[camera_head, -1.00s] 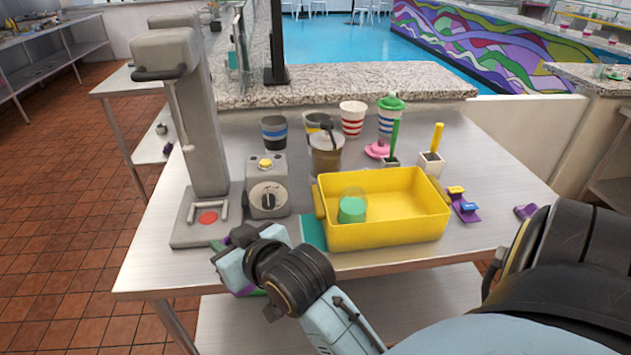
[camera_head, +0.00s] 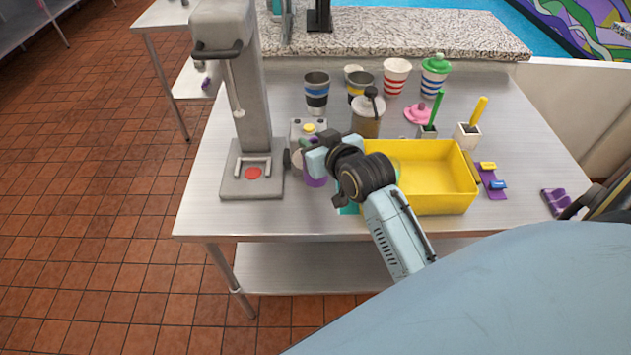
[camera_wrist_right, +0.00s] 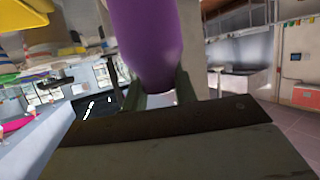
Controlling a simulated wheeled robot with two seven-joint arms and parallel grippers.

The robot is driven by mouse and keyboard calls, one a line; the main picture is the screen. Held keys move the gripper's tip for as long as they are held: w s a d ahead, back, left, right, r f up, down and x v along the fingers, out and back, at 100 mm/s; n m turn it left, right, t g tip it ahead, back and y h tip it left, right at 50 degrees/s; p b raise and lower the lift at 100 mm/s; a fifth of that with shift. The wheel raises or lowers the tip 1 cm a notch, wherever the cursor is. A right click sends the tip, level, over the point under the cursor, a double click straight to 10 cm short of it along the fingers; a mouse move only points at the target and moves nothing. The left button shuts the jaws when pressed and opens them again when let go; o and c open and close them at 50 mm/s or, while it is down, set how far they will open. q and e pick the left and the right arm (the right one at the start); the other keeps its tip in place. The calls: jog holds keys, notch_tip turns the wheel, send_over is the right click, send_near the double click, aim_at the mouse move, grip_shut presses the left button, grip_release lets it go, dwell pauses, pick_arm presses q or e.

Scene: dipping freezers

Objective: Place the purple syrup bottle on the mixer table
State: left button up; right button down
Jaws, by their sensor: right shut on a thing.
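The purple syrup bottle (camera_wrist_right: 148,45) fills the top middle of the right wrist view, between my right gripper's fingers (camera_wrist_right: 160,97). In the head view my right gripper (camera_head: 314,164) is over the mixer table (camera_head: 225,215), between the grey mixer (camera_head: 240,100) and the yellow bin (camera_head: 440,205). It is shut on the bottle, and only a purple part of the bottle (camera_head: 316,181) shows there. I cannot tell whether the bottle touches the tabletop. My left gripper is not in view.
A small grey appliance (camera_head: 307,128) stands behind my right gripper. Cups, including a striped one (camera_head: 396,76), and a lidded jar (camera_head: 366,115) stand at the back.

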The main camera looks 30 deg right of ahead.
notch_tip(320, 180, down, 4)
jog(key=shift+f, duration=0.25)
jog(key=shift+f+b, duration=0.3)
jog(key=shift+f, duration=1.7)
jog(key=c, duration=1.1)
grip_release()
jog(key=shift+f, duration=0.1)
